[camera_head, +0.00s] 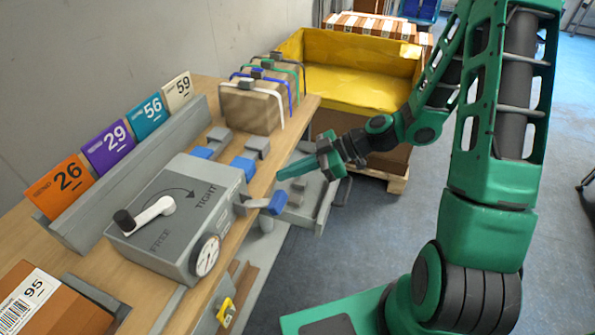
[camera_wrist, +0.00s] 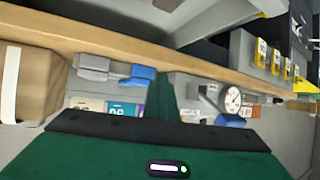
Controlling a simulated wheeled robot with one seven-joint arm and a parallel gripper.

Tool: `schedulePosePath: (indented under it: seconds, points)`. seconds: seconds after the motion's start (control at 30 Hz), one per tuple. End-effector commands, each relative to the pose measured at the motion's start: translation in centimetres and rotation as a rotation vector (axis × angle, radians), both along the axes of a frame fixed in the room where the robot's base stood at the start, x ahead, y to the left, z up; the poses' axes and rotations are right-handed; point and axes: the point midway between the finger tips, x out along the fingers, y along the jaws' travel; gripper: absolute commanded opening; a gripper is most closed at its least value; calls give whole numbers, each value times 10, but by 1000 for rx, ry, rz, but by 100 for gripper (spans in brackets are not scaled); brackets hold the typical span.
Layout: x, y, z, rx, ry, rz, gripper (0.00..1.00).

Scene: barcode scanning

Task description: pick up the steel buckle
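Grey, metal-looking pieces that may be the steel buckle lie on the wooden bench beside blue blocks: a rear grey piece (camera_head: 220,135) and a front grey piece (camera_head: 257,145). I cannot tell which one is the steel buckle. In the wrist view, a grey piece (camera_wrist: 92,66) shows beside a blue block (camera_wrist: 138,76). My gripper (camera_head: 284,172) is to the right of these pieces, above the open drawer, its fingers pointing left. In the wrist view, the green finger (camera_wrist: 166,97) looks like one wedge, so its opening is unclear. I see nothing held.
A grey tensioner (camera_head: 175,215) with a crank and dial is on the bench. Strapped cartons (camera_head: 250,108) stand behind the pieces. An open drawer (camera_head: 310,215) holds grey parts. A yellow-lined crate (camera_head: 350,85) is behind. Numbered cards (camera_head: 108,147) line the left.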

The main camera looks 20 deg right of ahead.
Motion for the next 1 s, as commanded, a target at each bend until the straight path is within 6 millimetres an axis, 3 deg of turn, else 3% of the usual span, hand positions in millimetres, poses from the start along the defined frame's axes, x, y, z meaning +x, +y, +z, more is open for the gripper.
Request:
schedulePosePath:
  seconds: [0.53, 0.87, 1.0]
  points:
    - [-5, 8, 5, 1, -1, 1, 1]
    - [-5, 8, 5, 1, -1, 0, 80]
    - [-5, 8, 5, 1, -1, 1, 80]
